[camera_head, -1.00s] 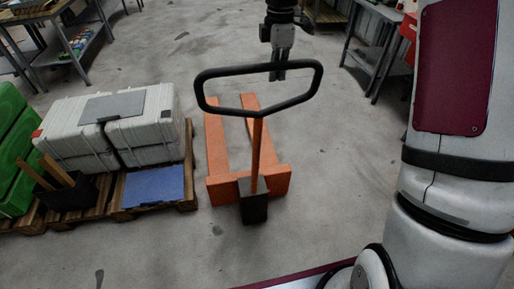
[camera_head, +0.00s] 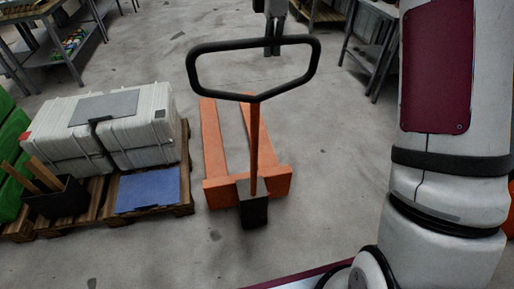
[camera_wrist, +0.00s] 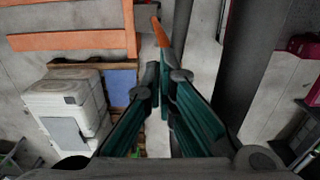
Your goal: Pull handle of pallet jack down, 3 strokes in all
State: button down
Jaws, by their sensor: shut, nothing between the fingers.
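The orange pallet jack (camera_head: 215,145) stands on the floor in the middle of the head view. Its orange shaft (camera_head: 254,150) rises from a dark base (camera_head: 253,208) to a black loop handle (camera_head: 203,88), which is up. My gripper (camera_head: 272,52) hangs at the top of the loop, fingers pointing down and shut with nothing between them. The loop's top bar crosses in front of it; I cannot tell whether they touch. In the wrist view, my shut green-sided fingers (camera_wrist: 163,78) point toward the orange shaft (camera_wrist: 160,32). A dark band (camera_wrist: 243,65) there is unclear.
A wooden pallet (camera_head: 183,160) left of the jack carries white cases (camera_head: 140,130), a blue sheet (camera_head: 148,190) and a dark box (camera_head: 60,200). Workbenches (camera_head: 372,50) stand at the back. The floor right of the jack is clear.

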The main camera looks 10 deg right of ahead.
notch_tip(320, 180, up, 12)
jog(key=p, duration=0.1)
jog(key=shift+p, duration=0.35)
dwell(0.7)
dwell(0.3)
jog(key=s+a+r+m+t+h, duration=0.15)
jog(key=s+m, duration=0.25)
jog(key=s, duration=0.5)
jog(key=s+a+r+m+t, duration=0.1)
jog(key=s+r+m, duration=0.25)
jog(key=s, duration=0.65)
jog(key=s+d+f+m+t, duration=0.1)
jog(key=s+f+m, duration=0.4)
jog(key=s, duration=0.4)
jog(key=s+d+f+m+t+y, duration=0.1)
jog(key=s+f+m, duration=0.4)
jog(key=s, duration=0.5)
jog(key=shift+d+f, duration=0.25)
jog(key=shift+f, duration=0.15)
